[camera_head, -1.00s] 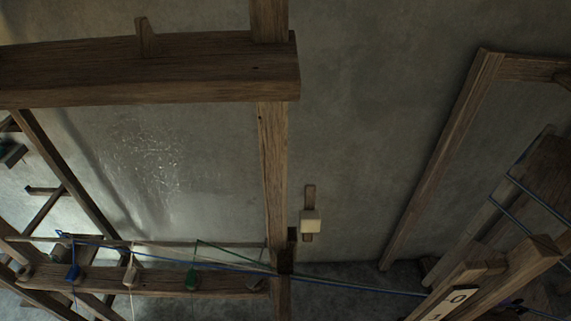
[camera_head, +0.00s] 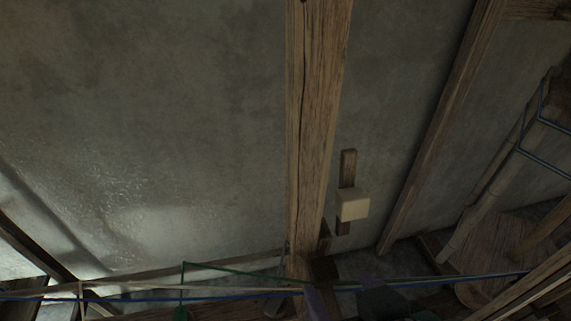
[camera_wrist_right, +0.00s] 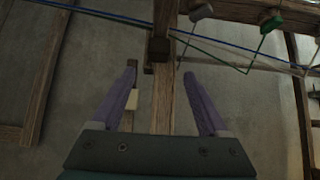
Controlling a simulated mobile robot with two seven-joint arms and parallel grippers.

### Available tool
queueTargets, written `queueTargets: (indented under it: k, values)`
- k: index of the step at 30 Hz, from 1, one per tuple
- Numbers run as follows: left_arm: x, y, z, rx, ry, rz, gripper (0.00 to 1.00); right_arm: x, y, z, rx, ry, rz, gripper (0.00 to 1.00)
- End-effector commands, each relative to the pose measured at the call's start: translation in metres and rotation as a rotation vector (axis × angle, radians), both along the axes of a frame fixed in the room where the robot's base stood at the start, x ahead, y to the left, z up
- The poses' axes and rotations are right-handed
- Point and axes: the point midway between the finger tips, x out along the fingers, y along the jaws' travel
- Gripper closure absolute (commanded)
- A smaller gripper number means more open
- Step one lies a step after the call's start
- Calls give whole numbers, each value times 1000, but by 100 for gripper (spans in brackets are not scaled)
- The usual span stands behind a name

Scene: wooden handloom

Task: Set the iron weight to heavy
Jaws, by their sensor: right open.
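A cream block (camera_head: 352,205) sits on a short upright wooden strip (camera_head: 348,165) against the grey wall, just right of a tall wooden post (camera_head: 315,120). It looks like a slider; no marking can be read on it, and I cannot tell any iron weight apart. My right gripper (camera_head: 342,290) shows at the bottom edge, low and near the post, mostly cut off. In the right wrist view the gripper (camera_wrist_right: 159,72) is open with purple fingers apart and nothing between them held. The cream block (camera_wrist_right: 131,98) shows there beside the left finger, partly hidden. My left gripper is not in view.
A slanted wooden beam (camera_head: 440,135) stands to the right, with more timber beyond. The wall area left of the post is clear.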

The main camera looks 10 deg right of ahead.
Motion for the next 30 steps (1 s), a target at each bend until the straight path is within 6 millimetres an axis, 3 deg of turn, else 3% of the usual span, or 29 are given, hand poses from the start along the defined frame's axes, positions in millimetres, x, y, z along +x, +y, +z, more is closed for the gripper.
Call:
queueTargets:
  k: [15,29,30]
  values:
    - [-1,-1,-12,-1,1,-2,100,56,2,-55,0,1,-1,22]
    - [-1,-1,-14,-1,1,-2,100,64,2,-62,1,2,-2,22]
    - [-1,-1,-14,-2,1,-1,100,64,2,-62,1,2,-2,26]
